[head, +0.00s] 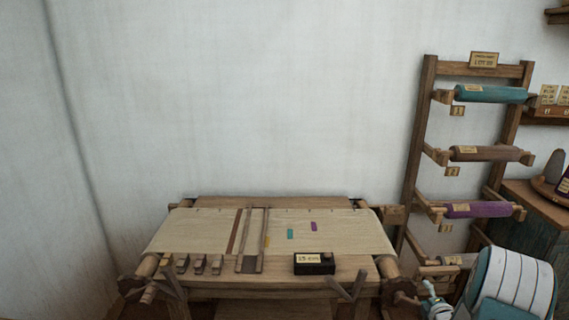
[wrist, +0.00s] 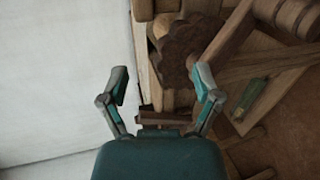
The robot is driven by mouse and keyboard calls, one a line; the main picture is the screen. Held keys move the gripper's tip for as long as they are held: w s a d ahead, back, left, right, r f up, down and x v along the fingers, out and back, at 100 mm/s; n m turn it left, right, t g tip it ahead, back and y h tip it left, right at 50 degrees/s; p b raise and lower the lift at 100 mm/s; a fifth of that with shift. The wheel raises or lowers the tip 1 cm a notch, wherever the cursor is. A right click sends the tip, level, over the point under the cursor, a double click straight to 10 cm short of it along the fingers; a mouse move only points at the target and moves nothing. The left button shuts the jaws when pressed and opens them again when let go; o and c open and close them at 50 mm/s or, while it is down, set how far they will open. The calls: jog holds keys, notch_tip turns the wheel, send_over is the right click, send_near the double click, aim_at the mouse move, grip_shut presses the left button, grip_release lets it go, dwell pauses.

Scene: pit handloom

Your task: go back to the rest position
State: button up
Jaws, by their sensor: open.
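My gripper (wrist: 160,85) shows in the wrist view with its two teal-and-grey fingers spread wide. Nothing is between the fingers. Beyond them are wooden parts of the loom, with a dark toothed wheel (wrist: 184,55) near the right finger. In the head view, a white and teal part of my own arm fills the lower right corner, right of the loom (head: 190,232). The gripper's fingers cannot be made out clearly there.
A rack (head: 417,150) at the right holds teal, brown and purple rolls. A black labelled box (head: 314,264) sits on the loom's front edge. Small teal (head: 290,234) and purple (head: 313,226) pieces lie on the cloth. A pale wall (head: 220,100) stands behind.

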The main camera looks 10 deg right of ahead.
jog(key=w+a+r+m+g, duration=0.3)
jog(key=a+r+m, duration=0.2)
jog(key=a+r, duration=0.7)
jog(key=s+a+r+m+g, duration=0.2)
jog(key=s+a+r+m, duration=0.2)
jog(key=a+r, duration=0.5)
jog(key=s+a+r+m+g+y, duration=0.1)
jog(key=s+a+r+m+y, duration=0.1)
jog(key=s+a, duration=0.8)
jog(key=s+a+r+m+g+y, duration=0.2)
jog(key=s+a+m, duration=0.2)
jog(key=s+a, duration=0.6)
jog(key=s, duration=0.3)
jog(key=shift+r+m+g, duration=0.15)
jog(key=shift+m+g, duration=0.15)
